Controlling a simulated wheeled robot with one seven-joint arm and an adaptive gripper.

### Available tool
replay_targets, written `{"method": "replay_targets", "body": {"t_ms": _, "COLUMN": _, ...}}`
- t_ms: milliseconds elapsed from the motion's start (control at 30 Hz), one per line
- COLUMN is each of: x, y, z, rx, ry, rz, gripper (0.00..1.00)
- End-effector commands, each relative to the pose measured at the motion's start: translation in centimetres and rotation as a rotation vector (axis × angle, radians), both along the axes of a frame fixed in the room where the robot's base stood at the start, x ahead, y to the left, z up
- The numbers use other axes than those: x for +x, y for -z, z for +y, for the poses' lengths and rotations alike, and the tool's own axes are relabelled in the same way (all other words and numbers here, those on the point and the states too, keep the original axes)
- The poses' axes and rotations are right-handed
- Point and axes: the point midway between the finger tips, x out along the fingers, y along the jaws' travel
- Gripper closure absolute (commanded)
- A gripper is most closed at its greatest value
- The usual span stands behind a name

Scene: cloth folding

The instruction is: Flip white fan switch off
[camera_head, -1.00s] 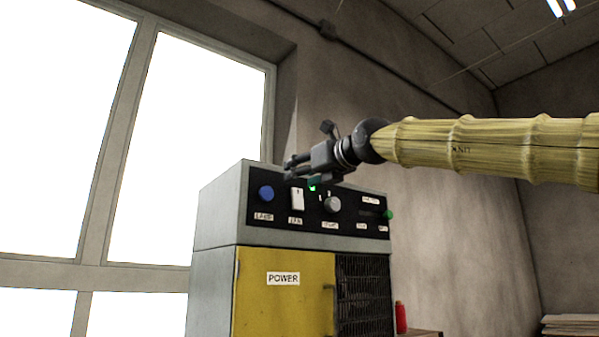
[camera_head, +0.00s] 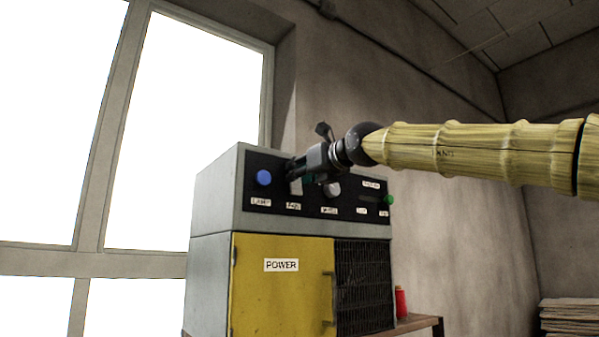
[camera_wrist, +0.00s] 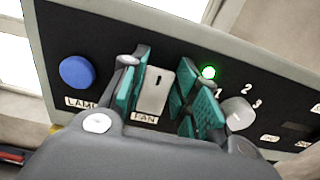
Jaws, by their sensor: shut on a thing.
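The white fan switch (camera_wrist: 155,92) is a rocker with a small dark mark near its top, above a FAN label on the black panel. In the head view only a sliver of the white fan switch (camera_head: 296,187) shows past my gripper (camera_head: 297,172). In the wrist view the teal finger pads of my gripper (camera_wrist: 160,93) stand on either side of the switch. The left pad is close against its edge; the right pad's contact is hard to make out. The jaws are shut on the switch.
A blue LAMP button (camera_wrist: 77,72) is left of the switch. A lit green light (camera_wrist: 208,72) and a grey dial (camera_wrist: 238,113) marked with numbers are right of it. A green button (camera_head: 389,199) is at the panel's right end. A yellow POWER door (camera_head: 282,300) is below.

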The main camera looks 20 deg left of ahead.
Motion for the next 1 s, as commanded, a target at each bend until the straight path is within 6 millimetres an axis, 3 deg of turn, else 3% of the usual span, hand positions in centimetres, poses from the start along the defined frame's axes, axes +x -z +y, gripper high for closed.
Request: {"method": "replay_targets", "body": {"t_ms": 1000, "x": -0.64, "y": 0.31, "z": -0.82, "rx": 0.227, "ry": 0.002, "rz": -0.179, "gripper": 0.94}}
